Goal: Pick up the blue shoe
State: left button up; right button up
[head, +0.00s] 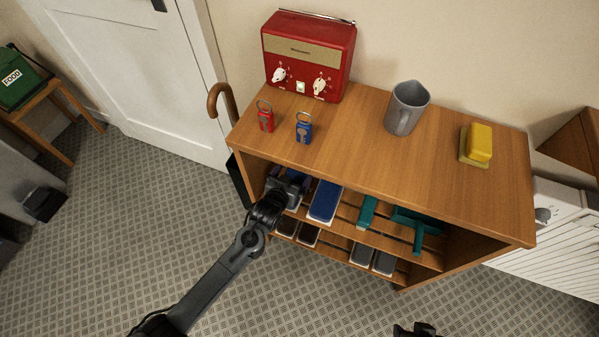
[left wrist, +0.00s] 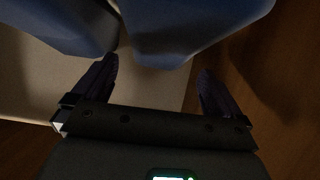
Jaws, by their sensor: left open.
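A pair of blue shoes sits on the upper shelf of the wooden rack. The right blue shoe (head: 326,200) shows clearly in the head view; the left one is mostly hidden by my left gripper (head: 287,186). In the left wrist view both appear dark and close: the left blue shoe (left wrist: 60,22) and the right blue shoe, also there (left wrist: 190,32). My left gripper, seen there too (left wrist: 156,78), is open, its fingers pointing at the shoes, with nothing visibly held. My right gripper (head: 415,330) is only partly visible at the bottom edge.
The wooden rack (head: 455,205) has a top board close above the shelf. Teal shoes (head: 417,225) are to the right; dark shoes are below.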

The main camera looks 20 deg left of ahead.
aim_at(296, 172)
pick_arm(q)
jog(key=b+x, duration=0.2)
jog(key=x, duration=0.1)
jog(key=shift+w+f, duration=0.15)
jog(key=shift+f, duration=0.1)
jog(key=shift+w+b, duration=0.3)
jog(key=shift+w, duration=0.2)
jog(key=shift+s, duration=0.1)
jog(key=shift+c, duration=0.2)
jog(key=c, duration=0.7)
jog(key=shift+c, duration=1.2)
jog(key=shift+r, duration=0.1)
